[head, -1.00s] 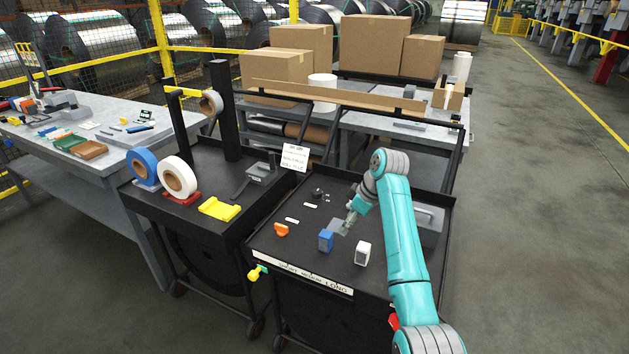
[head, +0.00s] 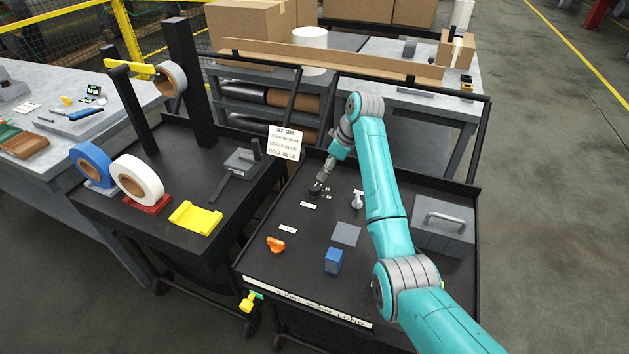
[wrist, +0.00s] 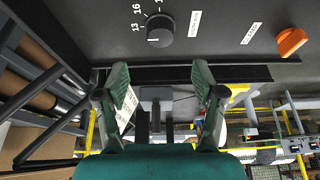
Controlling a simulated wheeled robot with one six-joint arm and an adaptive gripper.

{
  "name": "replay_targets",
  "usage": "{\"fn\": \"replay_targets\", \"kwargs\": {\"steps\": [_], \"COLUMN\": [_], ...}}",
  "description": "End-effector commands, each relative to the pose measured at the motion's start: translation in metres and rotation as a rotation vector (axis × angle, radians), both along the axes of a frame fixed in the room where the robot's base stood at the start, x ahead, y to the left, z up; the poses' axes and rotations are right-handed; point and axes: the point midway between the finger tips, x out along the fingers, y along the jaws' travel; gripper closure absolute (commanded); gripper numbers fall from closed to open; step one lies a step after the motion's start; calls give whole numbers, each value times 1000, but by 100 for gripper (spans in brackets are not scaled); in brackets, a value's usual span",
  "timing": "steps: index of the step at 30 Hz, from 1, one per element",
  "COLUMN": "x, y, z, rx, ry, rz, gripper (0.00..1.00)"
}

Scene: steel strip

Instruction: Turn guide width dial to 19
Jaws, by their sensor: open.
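The guide width dial is a round black knob (wrist: 160,30) on the dark panel, with the numbers 13 and 16 and a partly cut-off number beside it in the wrist view. In the head view the dial (head: 314,189) is small, partly covered by my gripper (head: 321,181). In the wrist view my gripper (wrist: 161,82) is open, its two green fingers apart with nothing between them. The dial lies beyond the fingertips, roughly centred between them; the gap to it is hard to judge.
An orange knob (head: 276,245), a blue block (head: 333,261) and a white lever (head: 357,200) stand on the panel. A grey handled box (head: 444,229) is at right. A sign (head: 285,142) and a dark rail (head: 290,105) stand near my gripper.

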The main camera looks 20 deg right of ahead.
Motion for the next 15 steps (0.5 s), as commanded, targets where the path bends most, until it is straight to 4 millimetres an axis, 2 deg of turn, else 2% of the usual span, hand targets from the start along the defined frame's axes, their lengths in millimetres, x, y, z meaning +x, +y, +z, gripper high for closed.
{"fn": "replay_targets", "kwargs": {"steps": [9,15], "x": [12,18], "y": [18,25], "z": [-52,-75], "rx": [0,0], "ry": [3,2], "rz": [1,1], "gripper": [31,31]}}
